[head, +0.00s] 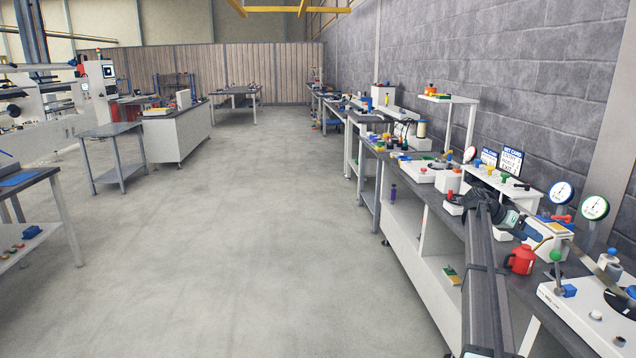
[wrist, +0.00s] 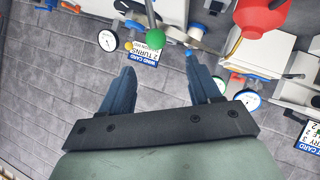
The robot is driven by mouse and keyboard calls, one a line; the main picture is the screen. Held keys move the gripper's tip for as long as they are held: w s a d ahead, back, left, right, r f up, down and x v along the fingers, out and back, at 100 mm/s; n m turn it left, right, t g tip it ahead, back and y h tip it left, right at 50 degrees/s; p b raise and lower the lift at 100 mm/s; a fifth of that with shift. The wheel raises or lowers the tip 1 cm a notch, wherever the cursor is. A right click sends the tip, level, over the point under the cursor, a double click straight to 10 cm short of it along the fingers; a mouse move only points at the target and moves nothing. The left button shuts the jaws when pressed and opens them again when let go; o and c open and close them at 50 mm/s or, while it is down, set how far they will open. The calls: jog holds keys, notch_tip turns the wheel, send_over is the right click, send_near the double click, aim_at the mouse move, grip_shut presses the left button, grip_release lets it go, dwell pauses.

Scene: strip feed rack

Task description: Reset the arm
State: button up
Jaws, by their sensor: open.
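My gripper (head: 537,233) is over the bench at the right of the head view, its arm reaching up from the bottom edge. In the wrist view my gripper (wrist: 160,63) shows two blue fingers spread apart with nothing between them. Past the fingertips are a green ball knob (wrist: 148,37) and a card reading "WIND CARD" (wrist: 143,50). A red oil can (head: 520,259) stands on the bench beside my arm; a red body also shows at the top of the wrist view (wrist: 262,16).
White-faced dial gauges (head: 561,193) (head: 595,208) stand to the right of my gripper. A white machine with a dark disc (head: 595,318) is at the near right. The bench (head: 432,197) is crowded with small parts along a grey block wall (head: 455,60). The concrete floor (head: 250,230) is clear.

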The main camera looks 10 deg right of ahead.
jog(key=s+a+f+n+t+y, duration=0.1)
jog(key=s+a+f+n+y, duration=0.3)
jog(key=a+f, duration=0.85)
jog(key=s+a+f+n+t+y, duration=0.3)
jog(key=s+a+f, duration=0.5)
jog(key=f, duration=0.7)
jog(key=s+a+f+n+y, duration=0.3)
jog(key=s+a+f+n, duration=0.15)
jog(key=a+f, duration=0.85)
jog(key=s+a+f+n+g, duration=0.1)
jog(key=s+a+f, duration=0.5)
jog(key=s, duration=0.6)
jog(key=s+a+f+n+g+y, duration=0.1)
jog(key=s+a+f+n+g, duration=0.1)
jog(key=s+a+f, duration=0.5)
jog(key=s+a+f+n+g, duration=0.1)
jog(key=s+a+f+g, duration=0.2)
jog(key=s, duration=1.4)
jog(key=a+f, duration=0.4)
jog(key=a, duration=0.2)
jog(key=shift+s+a+f, duration=0.2)
jog(key=shift+a+f, duration=0.05)
jog(key=shift+a, duration=0.15)
jog(key=shift+c, duration=0.3)
